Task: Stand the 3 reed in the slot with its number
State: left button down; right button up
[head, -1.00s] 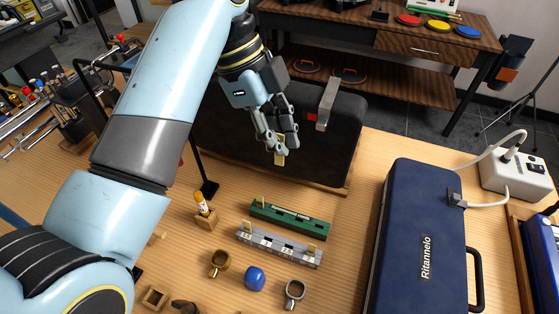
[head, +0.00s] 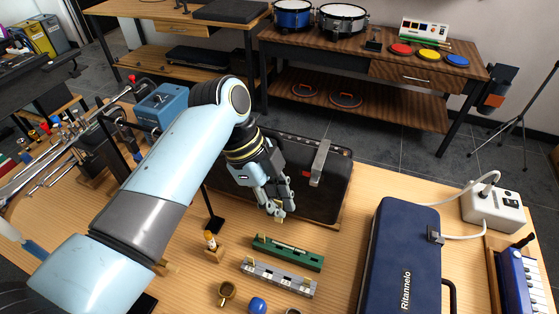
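My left gripper (head: 276,206) points down in the head view, above the area behind two slotted blocks. Its fingers look closed on a small pale yellow reed (head: 281,215), which shows at the fingertips; its number cannot be read. The grey block (head: 279,277) carries small white labels, too small to read. A pale reed (head: 249,262) stands at its left end and another pale piece (head: 306,284) shows near its right end. The green block (head: 288,254) lies just behind it, with a pale piece (head: 262,238) at its left. My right gripper is not in view.
A navy case (head: 401,250) is at the right. A small wooden stand with an orange-topped item (head: 211,241) is left of the blocks. A brown ring (head: 227,290) and a blue object (head: 257,305) lie in front.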

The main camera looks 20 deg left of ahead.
pick_arm(q)
jog(key=s+f+b, duration=0.1)
jog(key=f, duration=0.3)
jog(key=s+f+b, duration=0.2)
jog(key=f, duration=0.3)
jog(key=s+f+b, duration=0.1)
jog(key=s+f, duration=0.1)
jog(key=f, duration=0.3)
jog(key=shift+a+f, duration=0.15)
jog(key=shift+a, duration=0.2)
jog(key=shift+p, duration=0.35)
dwell(0.3)
jog(key=shift+w+f, duration=0.1)
jog(key=shift+f, duration=0.5)
dwell(0.9)
dwell(0.7)
jog(key=shift+f+b, duration=0.9)
jog(key=shift+f, duration=0.35)
dwell(0.7)
dwell(0.4)
